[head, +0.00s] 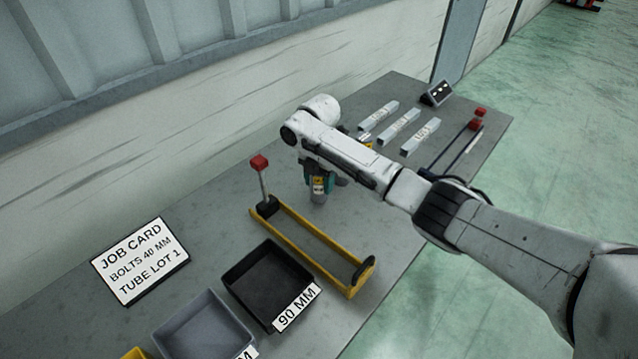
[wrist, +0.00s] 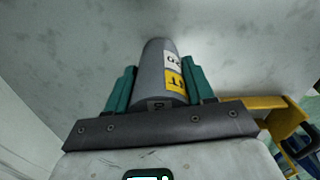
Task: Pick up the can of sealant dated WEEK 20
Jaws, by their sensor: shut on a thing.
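My gripper (wrist: 160,85) has its teal fingers shut on a grey can (wrist: 153,70), one finger on each side. The can carries a white label and a yellow label, turned and partly cut off; the full date cannot be read. In the head view, my gripper (head: 320,182) is low over the grey bench, just beyond the yellow frame, and the held can (head: 318,189) shows between its fingers. Whether the can touches the bench is unclear. Another item with a yellow label (head: 367,142) shows partly behind my arm, its text unreadable.
A yellow frame (head: 312,246) with a red-topped lever stands in front of the gripper. A black bin (head: 262,285) marked 90 MM, a grey bin (head: 203,328) and a job card (head: 140,262) lie nearer. Several pale bars (head: 400,127) lie beyond my arm.

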